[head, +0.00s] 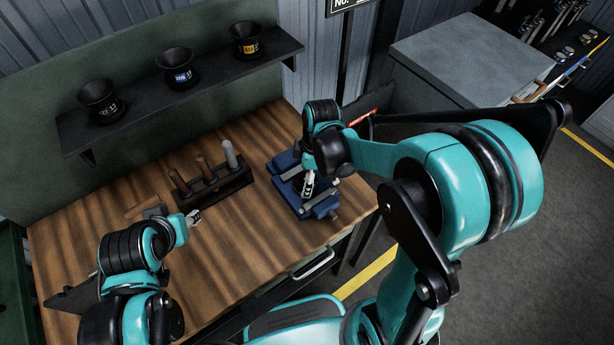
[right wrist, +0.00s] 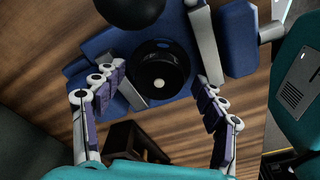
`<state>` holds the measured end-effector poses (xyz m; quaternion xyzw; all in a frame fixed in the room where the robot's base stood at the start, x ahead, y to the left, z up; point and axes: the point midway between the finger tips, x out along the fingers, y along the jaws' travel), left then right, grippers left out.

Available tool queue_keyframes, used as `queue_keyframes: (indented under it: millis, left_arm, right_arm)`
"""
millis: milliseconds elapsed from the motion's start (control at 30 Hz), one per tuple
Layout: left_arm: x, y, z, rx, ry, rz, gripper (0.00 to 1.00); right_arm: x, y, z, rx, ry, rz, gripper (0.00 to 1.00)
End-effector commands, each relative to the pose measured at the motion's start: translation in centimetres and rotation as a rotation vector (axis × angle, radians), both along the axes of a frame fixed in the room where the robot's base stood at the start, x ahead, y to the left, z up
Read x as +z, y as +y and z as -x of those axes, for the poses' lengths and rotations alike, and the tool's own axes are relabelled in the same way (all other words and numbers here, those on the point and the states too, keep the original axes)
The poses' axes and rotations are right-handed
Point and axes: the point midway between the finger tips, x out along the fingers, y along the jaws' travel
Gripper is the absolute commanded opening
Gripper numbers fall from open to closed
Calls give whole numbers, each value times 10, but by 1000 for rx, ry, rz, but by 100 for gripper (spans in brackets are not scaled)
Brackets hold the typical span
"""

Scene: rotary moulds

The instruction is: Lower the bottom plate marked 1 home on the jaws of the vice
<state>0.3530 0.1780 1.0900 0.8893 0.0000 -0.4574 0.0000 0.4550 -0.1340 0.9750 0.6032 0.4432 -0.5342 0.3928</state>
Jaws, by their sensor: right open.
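The blue vice (head: 290,178) stands near the right end of the wooden bench. In the right wrist view its blue body and grey jaw faces (right wrist: 203,45) show. A round black part (right wrist: 160,70) with a pale centre dot sits at the vice between the jaws. It may be the bottom plate, but no 1 is readable and I cannot tell how it is seated. My right gripper (right wrist: 162,92) is open, its fingers apart on either side of the black part. My left gripper (head: 193,217) hangs over the bench left of the vice; its finger gap is unclear.
A dark rack (head: 214,186) with upright handled tools stands left of the vice, with a mallet (head: 142,208) beside it. A wall shelf (head: 190,90) holds three black cups. A grey cabinet (head: 470,55) is at the back right. The bench front is mostly clear.

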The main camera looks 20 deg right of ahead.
Motion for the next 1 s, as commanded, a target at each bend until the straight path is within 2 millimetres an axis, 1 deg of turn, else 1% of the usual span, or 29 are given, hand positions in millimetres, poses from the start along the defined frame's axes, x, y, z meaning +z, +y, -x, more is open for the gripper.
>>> queue_keyframes:
  millis: [133, 233, 367, 500, 600, 700, 833, 1000]
  left_arm:
    - [0, 0, 0, 0, 0, 0, 40]
    - [0, 0, 0, 0, 0, 0, 40]
    - [0, 0, 0, 0, 0, 0, 40]
    - [0, 0, 0, 0, 0, 0, 40]
    - [0, 0, 0, 0, 0, 0, 40]
    - [0, 0, 0, 0, 0, 0, 40]
    - [0, 0, 0, 0, 0, 0, 40]
    - [0, 0, 0, 0, 0, 0, 40]
  right_arm:
    - [5, -1, 0, 0, 0, 0, 71]
    - [18, -2, 1, -1, 0, 0, 71]
    - [44, -5, 2, -1, 0, 0, 71]
    - [74, -9, 3, -1, 0, 0, 71]
    - [93, -11, 4, -1, 0, 0, 71]
    - [107, -12, 4, 0, 0, 0, 71]
    - [117, -14, 4, 0, 0, 0, 71]
    - [120, -14, 4, 0, 0, 0, 71]
